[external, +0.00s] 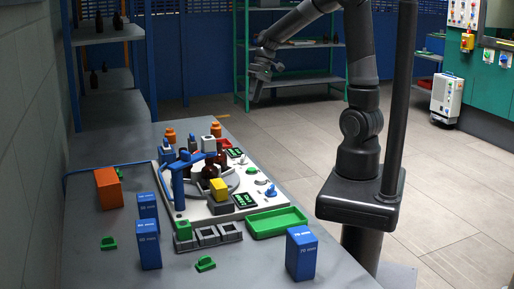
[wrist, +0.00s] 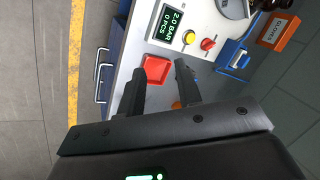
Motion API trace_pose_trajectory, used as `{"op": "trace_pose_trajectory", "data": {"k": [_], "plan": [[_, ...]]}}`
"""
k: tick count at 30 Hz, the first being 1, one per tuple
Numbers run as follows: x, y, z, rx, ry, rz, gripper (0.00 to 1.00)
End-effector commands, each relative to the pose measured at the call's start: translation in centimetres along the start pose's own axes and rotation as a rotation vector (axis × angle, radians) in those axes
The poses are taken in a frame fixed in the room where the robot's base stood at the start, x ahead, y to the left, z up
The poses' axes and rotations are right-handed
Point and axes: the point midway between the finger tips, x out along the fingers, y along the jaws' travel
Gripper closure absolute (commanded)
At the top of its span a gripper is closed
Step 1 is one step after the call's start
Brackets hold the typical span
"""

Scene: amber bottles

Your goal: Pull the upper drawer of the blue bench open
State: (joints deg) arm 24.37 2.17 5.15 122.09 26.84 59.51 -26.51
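The blue bench (wrist: 116,40) shows in the wrist view, with a grey-white top and a blue front along its left side. Two silver bar handles stick out from that front: one handle (wrist: 98,86) lower in the picture and one (wrist: 101,50) above it. I cannot tell which belongs to the upper drawer, and the drawer faces are barely visible. My gripper (wrist: 160,75) is open and empty, its fingers apart over the bench top, to the right of the handles and not touching them. In the external view my gripper (external: 257,88) hangs raised at the top middle.
A red tray (wrist: 155,69) shows between my fingers. A display (wrist: 170,25), a yellow knob (wrist: 188,37), a red knob (wrist: 207,44) and a blue fixture (wrist: 234,56) are on the bench. Open floor (wrist: 35,90) lies left of the handles. A cluttered grey table (external: 90,265) stands left externally.

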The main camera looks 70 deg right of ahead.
Motion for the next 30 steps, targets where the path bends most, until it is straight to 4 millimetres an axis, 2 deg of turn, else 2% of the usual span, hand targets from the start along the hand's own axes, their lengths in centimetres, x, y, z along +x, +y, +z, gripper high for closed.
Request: {"op": "trace_pose_trajectory", "data": {"k": [1,6,15,23,30], "plan": [[0.9,1.3,-1.0,0.024,-0.014,-0.035,0.68],[3.3,4.8,-4.1,0.075,-0.030,-0.156,0.68],[8.1,12.4,-8.3,0.173,0.002,-0.383,0.68],[12.8,20.1,-10.5,0.266,0.097,-0.581,0.68],[17.4,27.5,-11.0,0.359,0.237,-0.750,0.68]]}}
